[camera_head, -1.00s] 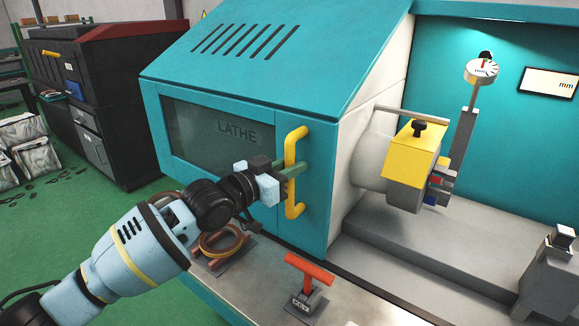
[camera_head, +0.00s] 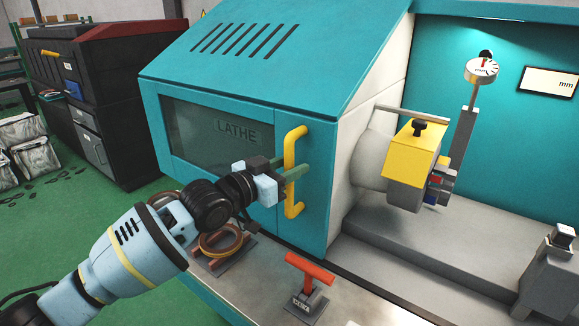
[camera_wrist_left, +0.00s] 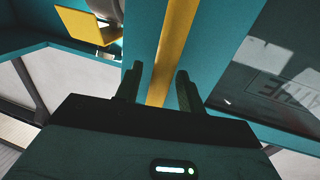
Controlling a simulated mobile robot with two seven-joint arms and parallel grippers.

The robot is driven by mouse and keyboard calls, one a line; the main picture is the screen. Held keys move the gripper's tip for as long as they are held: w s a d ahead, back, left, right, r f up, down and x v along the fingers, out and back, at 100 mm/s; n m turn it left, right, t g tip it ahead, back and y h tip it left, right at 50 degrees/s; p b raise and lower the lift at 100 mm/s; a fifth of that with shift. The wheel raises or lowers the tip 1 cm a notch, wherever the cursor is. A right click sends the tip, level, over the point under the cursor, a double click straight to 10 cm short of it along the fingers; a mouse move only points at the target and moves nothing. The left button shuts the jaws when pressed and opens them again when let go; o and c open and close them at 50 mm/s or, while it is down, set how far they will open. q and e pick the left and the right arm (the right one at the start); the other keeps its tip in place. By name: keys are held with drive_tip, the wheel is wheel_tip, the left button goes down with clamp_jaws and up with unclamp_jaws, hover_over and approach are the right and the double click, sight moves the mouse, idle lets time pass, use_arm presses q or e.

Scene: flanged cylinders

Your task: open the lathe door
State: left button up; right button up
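The lathe door (camera_head: 205,125) is a teal panel with a dark window lettered LATHE, on the left part of the machine. A yellow vertical bar handle (camera_head: 291,148) sits near its right edge. My left gripper (camera_head: 294,167) is at the handle's middle, its fingers open on either side of the bar. In the left wrist view the handle (camera_wrist_left: 172,48) runs between the two separated fingers, with a gap visible to each. The door stands at the left, with the chuck (camera_head: 370,160) and work space to its right uncovered. My right gripper is not in view.
A red-handled tool (camera_head: 309,270) and copper-coloured rings (camera_head: 222,240) are on the front ledge below the door. A yellow-topped block (camera_head: 412,155) and a dial gauge (camera_head: 481,70) are in the work space. A dark cabinet (camera_head: 110,90) stands behind at left.

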use_arm(q)
drive_tip(key=v, duration=0.7)
drive_tip(key=shift+s+a, duration=0.15)
drive_tip(key=shift+a, duration=0.1)
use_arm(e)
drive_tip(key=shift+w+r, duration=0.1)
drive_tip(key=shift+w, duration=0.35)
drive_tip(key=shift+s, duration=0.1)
